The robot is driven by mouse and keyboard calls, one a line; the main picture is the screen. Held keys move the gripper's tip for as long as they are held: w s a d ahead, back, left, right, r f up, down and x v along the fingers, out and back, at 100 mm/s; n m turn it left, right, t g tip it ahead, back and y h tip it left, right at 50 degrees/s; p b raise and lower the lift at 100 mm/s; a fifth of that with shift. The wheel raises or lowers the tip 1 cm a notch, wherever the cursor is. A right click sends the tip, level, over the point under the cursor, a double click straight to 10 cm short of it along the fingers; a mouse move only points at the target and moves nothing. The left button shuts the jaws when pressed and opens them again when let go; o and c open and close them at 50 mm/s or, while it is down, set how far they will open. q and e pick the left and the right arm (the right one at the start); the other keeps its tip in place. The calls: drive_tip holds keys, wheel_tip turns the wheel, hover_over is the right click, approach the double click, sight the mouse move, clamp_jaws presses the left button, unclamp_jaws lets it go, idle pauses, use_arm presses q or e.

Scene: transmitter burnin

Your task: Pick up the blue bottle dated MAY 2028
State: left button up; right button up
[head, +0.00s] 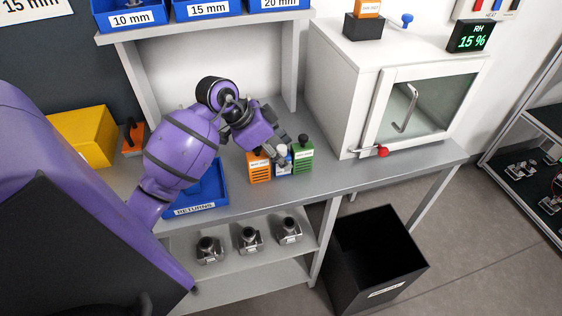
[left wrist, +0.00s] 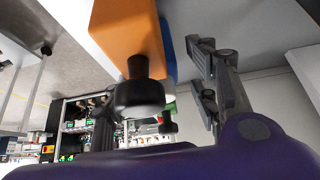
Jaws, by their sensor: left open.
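Three small bottles stand side by side on the grey bench in the head view: an orange one (head: 259,172), a blue one (head: 283,169) and a green one (head: 302,160). Their label dates are too small to read. My left gripper (head: 282,146) is open, just above and behind the bottles, and partly covers the blue one's top. In the left wrist view the orange bottle (left wrist: 127,30) with its black cap fills the near middle, and a strip of the blue bottle (left wrist: 166,45) shows behind it. My right gripper is not visible.
A blue tray (head: 208,194) labelled RETURNS lies left of the bottles, partly under my arm. A white cabinet (head: 345,100) with a glass door stands to their right. A yellow box (head: 85,135) is at the left. A black bin (head: 375,260) stands on the floor.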

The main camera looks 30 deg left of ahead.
use_arm(q)
drive_tip(key=shift+w+d+f, duration=0.2)
drive_tip(key=shift+w+f, duration=0.1)
drive_tip(key=shift+f, duration=0.2)
drive_tip(key=c, duration=1.3)
drive_tip(key=shift+r, duration=0.15)
